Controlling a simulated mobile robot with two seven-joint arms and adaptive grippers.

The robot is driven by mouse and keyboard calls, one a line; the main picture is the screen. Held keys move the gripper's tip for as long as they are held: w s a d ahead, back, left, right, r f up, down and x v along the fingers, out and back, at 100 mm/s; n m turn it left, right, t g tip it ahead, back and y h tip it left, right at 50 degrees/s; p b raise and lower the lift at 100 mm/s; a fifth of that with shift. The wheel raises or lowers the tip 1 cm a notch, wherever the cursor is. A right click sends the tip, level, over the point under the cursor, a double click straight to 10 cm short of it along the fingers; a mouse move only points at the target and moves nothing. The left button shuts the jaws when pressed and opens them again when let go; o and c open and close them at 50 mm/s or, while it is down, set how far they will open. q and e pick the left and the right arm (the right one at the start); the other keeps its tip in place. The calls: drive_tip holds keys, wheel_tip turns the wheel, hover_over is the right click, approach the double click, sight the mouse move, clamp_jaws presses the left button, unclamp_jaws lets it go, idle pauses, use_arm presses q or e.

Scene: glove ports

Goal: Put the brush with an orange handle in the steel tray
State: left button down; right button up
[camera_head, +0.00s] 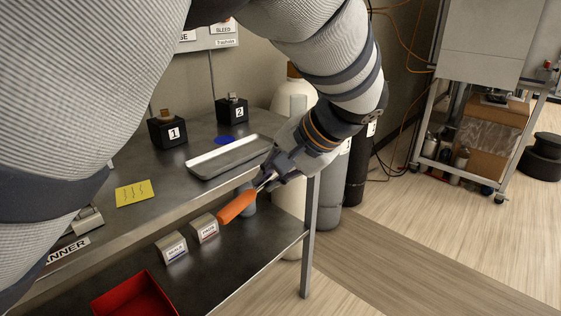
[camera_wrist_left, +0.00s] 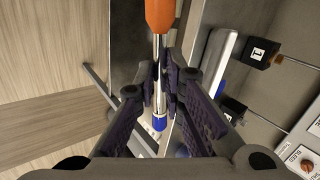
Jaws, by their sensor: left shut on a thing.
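The brush has an orange handle (camera_head: 237,207) and a thin metal shaft. My left gripper (camera_head: 271,179) is shut on the shaft and holds the brush in the air, in front of the table's edge. In the left wrist view the orange handle (camera_wrist_left: 160,14) is at the top, and my left gripper (camera_wrist_left: 160,88) grips the metal shaft below it. A blue tip shows below the fingers. The steel tray (camera_head: 200,171) lies on the table top, just behind and left of my left gripper. It looks empty; its right end is partly hidden by the gripper. My right gripper is not in view.
Black boxes marked 1 (camera_head: 168,131) and 2 (camera_head: 231,109) stand behind the tray. A blue disc (camera_head: 224,140) and a yellow note (camera_head: 134,193) lie on the table top. A red bin (camera_head: 134,297) and small labelled blocks (camera_head: 205,228) are on the lower shelf. Gas cylinders stand beyond the table's right end.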

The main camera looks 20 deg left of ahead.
use_arm(q)
drive_tip(key=w+r+m+t+y, duration=0.15)
drive_tip(key=w+r, duration=0.35)
drive_tip(key=r, duration=0.5)
approach(220, 169)
wheel_tip(220, 169, up, 5)
drive_tip(key=w, duration=0.2)
drive_tip(key=shift+h, duration=0.35)
drive_tip(key=a+f, duration=0.1)
drive_tip(key=f, duration=0.2)
drive_tip(key=a+f+b, duration=0.1)
drive_tip(key=a+f, duration=0.3)
drive_tip(key=f, duration=0.1)
drive_tip(key=shift+f, duration=0.35)
drive_tip(key=shift+r, duration=0.15)
drive_tip(key=shift+f, duration=0.5)
drive_tip(key=c, duration=1.7)
unclamp_jaws()
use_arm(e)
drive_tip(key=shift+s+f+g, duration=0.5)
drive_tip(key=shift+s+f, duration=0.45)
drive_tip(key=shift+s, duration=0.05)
